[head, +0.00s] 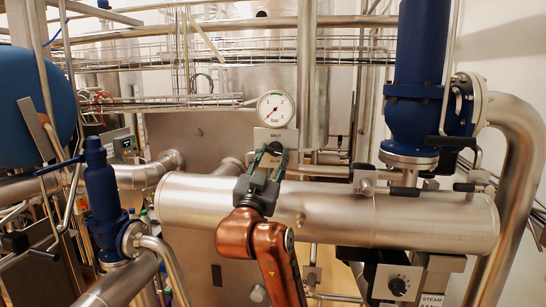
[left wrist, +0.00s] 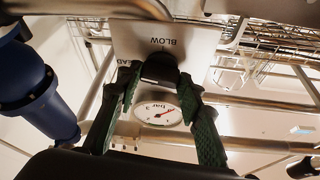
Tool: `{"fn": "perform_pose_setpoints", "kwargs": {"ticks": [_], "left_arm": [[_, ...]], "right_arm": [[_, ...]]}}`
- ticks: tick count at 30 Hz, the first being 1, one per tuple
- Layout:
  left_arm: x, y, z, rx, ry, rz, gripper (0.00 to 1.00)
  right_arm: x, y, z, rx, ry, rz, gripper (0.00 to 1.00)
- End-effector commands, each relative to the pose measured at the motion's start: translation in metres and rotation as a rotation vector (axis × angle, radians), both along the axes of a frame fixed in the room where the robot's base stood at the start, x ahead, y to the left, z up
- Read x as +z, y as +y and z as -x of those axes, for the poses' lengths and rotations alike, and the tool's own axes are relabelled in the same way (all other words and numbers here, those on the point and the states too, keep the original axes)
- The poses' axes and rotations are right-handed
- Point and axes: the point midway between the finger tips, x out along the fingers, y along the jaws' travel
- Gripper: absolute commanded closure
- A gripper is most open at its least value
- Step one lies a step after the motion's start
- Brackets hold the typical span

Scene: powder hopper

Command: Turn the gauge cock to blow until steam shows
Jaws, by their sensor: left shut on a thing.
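The pressure gauge (head: 275,110) has a round white dial marked in bar; it also shows in the left wrist view (left wrist: 161,109). The gauge cock's black knob (left wrist: 160,70) sits on a pale plate (left wrist: 190,42) lettered BLOW. In the head view the plate (head: 262,135) carries the word SHUT, just below the gauge. My left gripper (head: 268,157), at the end of a copper-coloured arm, is shut on the knob, with one green finger on each side of it. The knob's exact angle is hard to tell. My right gripper is in neither view.
A large horizontal steel pipe (head: 400,222) runs just below and behind my left arm. Blue valves stand at the right (head: 415,110) and left (head: 102,195). Wire cable trays (head: 230,52) cross above.

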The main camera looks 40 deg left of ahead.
Motion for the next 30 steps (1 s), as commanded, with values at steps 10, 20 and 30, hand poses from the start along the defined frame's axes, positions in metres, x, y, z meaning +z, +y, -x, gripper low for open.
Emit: {"fn": "perform_pose_setpoints", "kwargs": {"ticks": [10,20,30], "left_arm": [[0.002,0.004,0.002,0.006,0.161,-0.290,0.90],[0.004,0.006,0.003,0.005,0.316,-0.564,0.90],[0.006,0.006,0.003,0.004,0.473,-0.847,0.90]], "right_arm": [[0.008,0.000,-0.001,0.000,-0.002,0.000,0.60],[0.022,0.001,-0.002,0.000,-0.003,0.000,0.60],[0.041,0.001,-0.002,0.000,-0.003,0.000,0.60]]}}
